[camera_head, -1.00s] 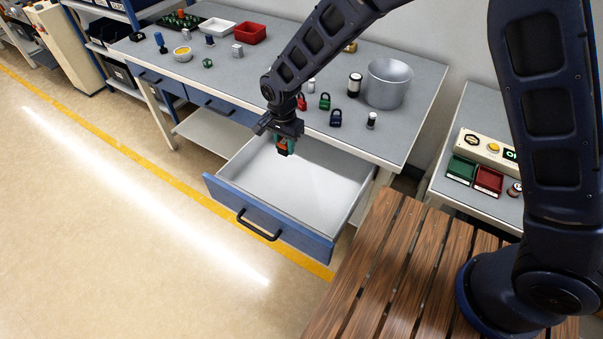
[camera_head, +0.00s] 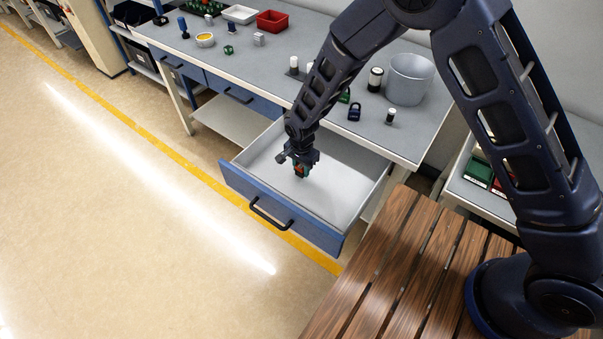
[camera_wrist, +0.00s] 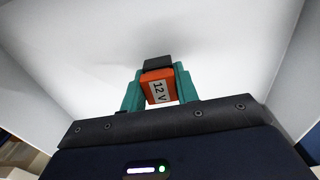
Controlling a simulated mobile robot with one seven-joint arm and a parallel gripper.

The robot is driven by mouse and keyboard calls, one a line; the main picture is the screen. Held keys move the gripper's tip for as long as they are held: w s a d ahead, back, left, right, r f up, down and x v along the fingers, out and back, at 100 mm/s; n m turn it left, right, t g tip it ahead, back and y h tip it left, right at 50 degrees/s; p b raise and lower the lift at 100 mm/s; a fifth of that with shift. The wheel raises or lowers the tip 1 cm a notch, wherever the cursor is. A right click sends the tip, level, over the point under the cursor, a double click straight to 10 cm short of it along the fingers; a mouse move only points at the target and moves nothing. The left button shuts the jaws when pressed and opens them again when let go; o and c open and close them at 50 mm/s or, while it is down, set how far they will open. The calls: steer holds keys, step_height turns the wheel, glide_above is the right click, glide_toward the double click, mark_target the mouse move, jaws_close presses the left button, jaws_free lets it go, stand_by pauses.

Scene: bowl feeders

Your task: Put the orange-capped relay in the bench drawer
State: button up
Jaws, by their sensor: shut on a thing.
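The orange-capped relay (camera_wrist: 160,87) carries a white "12 V" label and sits between the teal fingers of my gripper (camera_wrist: 158,98) in the wrist view. In the head view my gripper (camera_head: 301,172) points down inside the open bench drawer (camera_head: 345,190), and only a little of the relay shows at its tip. The drawer is blue-fronted with a black handle and a pale, empty-looking floor. The floor fills the background of the wrist view. I cannot tell whether the relay touches it.
A wooden slatted surface (camera_head: 400,265) lies right of the drawer. The floor in front is clear.

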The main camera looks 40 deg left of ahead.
mark_target(302, 174)
steer(key=shift+f, duration=1.6)
steer(key=shift+f, duration=0.1)
steer(key=o, duration=1)
step_height(302, 174, up, 11)
steer(key=shift+f, duration=0.1)
steer(key=shift+r, duration=0.7)
